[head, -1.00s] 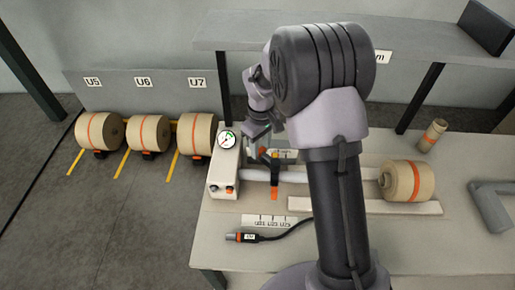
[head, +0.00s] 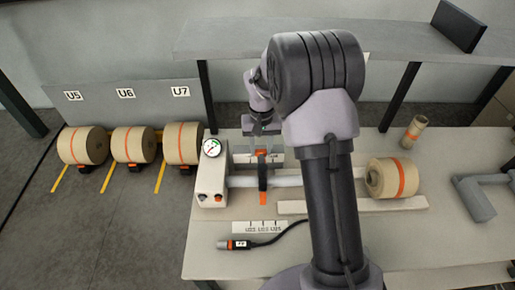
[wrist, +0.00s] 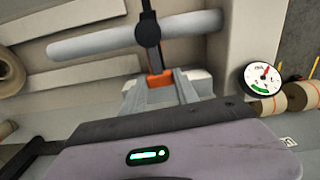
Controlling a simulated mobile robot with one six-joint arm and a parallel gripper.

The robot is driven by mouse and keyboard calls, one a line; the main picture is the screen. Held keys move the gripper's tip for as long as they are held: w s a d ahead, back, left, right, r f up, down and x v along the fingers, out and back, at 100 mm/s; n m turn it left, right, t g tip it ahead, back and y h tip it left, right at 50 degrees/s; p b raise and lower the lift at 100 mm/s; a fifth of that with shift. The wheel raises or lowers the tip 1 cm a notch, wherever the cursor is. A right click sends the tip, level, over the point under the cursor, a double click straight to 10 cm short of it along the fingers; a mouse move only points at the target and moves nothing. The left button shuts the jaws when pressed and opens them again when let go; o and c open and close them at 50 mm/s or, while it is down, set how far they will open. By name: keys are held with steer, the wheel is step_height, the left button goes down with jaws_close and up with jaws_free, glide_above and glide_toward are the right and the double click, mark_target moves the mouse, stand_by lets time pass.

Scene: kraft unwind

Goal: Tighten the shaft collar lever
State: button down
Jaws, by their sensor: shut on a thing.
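The black shaft collar (head: 263,178) sits around the pale horizontal shaft (head: 290,181), near the white gauge block. It also shows in the wrist view (wrist: 148,33). The lever's orange end (wrist: 160,79) lies between my fingertips on the back side of the shaft. My gripper (head: 259,156) is shut on this orange lever end (head: 262,153). Another orange piece (head: 263,198) shows on the front side of the collar. The fingers partly hide the lever.
A gauge (head: 211,148) stands on the white block (head: 211,183) left of the collar. A kraft roll (head: 393,178) is at the shaft's right end. A cable with a plug (head: 238,244) lies in front. A shelf (head: 220,38) overhangs the bench behind.

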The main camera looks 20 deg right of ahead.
steer(key=shift+d+m, duration=0.2)
steer(key=shift+m, duration=0.2)
steer(key=c, duration=0.9)
jaws_free()
steer(key=shift+s, duration=0.1)
